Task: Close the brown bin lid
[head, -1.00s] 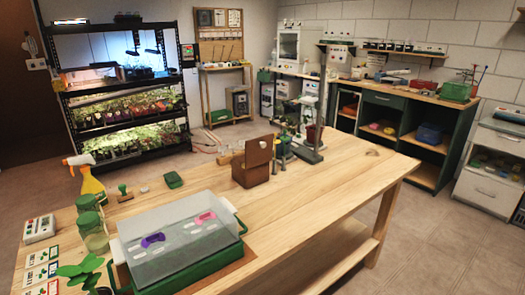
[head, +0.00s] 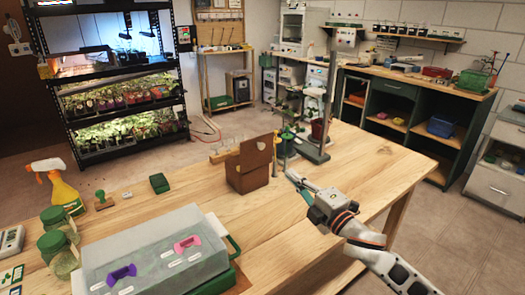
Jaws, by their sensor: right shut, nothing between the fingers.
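The brown bin (head: 246,181) stands on the wooden workbench near its far edge. Its brown lid (head: 263,150) stands up, open, at the far right side of the bin. My right gripper (head: 290,174) is shut and empty, just right of the bin, with its fingers pointing left towards it. A small gap seems to show between the fingertips and the bin. My left gripper is not in view.
A lab stand (head: 318,146) and small plants stand behind my right gripper. A clear-lidded green tray (head: 150,245), a yellow spray bottle (head: 64,196) and green-lidded jars (head: 56,243) are at the left. The bench front of the bin is clear.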

